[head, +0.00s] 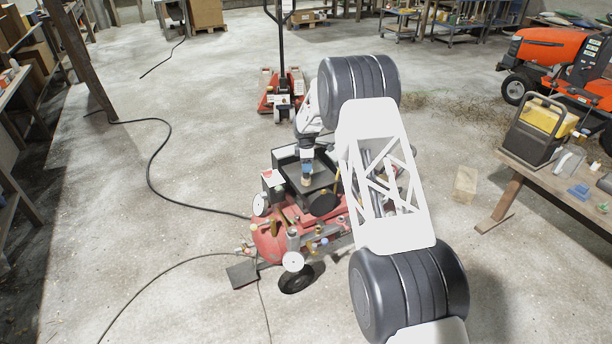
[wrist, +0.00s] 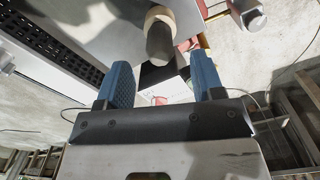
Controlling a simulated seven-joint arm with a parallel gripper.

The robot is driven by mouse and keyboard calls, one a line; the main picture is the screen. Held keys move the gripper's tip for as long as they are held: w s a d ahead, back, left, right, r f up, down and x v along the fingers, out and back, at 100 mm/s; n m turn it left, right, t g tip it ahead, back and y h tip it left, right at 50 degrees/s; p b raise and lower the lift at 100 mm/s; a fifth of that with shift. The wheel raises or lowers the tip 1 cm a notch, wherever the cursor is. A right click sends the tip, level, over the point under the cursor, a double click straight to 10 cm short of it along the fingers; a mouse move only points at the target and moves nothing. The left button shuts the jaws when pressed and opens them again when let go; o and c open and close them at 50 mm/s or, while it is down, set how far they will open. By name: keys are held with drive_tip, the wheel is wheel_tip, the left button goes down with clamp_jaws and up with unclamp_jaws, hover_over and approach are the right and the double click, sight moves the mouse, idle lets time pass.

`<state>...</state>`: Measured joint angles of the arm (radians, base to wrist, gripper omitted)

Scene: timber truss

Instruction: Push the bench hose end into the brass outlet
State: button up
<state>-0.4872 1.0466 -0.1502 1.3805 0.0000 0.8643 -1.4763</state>
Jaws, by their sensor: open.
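A red wheeled machine (head: 268,243) stands on the floor with several small fittings along its front; some look brass-coloured, and I cannot tell which is the brass outlet. My gripper (head: 307,170) is above the machine's dark top box, partly hidden by my own arm. In the wrist view my gripper (wrist: 164,75) is open, its two blue fingers apart. A dark grey cylinder with a tan collar (wrist: 160,38) shows beyond the gap between them; I cannot tell whether the fingers touch it. A black hose (head: 160,150) runs over the floor to the machine. I cannot pick out the bench hose end.
A second dark hose (head: 165,272) lies at the front left. A wooden bench (head: 555,190) with a yellow-and-black case (head: 540,128) stands at the right. A pallet jack (head: 282,92) and an orange mower (head: 550,50) stand behind. Floor left of the machine is mostly clear.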

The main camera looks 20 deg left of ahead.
drive_tip(key=shift+f, duration=0.1)
drive_tip(key=shift+f, duration=2.55)
drive_tip(key=shift+c, duration=0.2)
drive_tip(key=c, duration=1)
drive_tip(key=shift+r, duration=0.15)
drive_tip(key=shift+r, duration=1.4)
drive_tip(key=shift+s+r, duration=0.1)
drive_tip(key=shift+r, duration=0.25)
drive_tip(key=s+d+r, duration=0.1)
drive_tip(key=s+d, duration=0.6)
drive_tip(key=s, duration=0.7)
drive_tip(key=shift+d+r, duration=0.15)
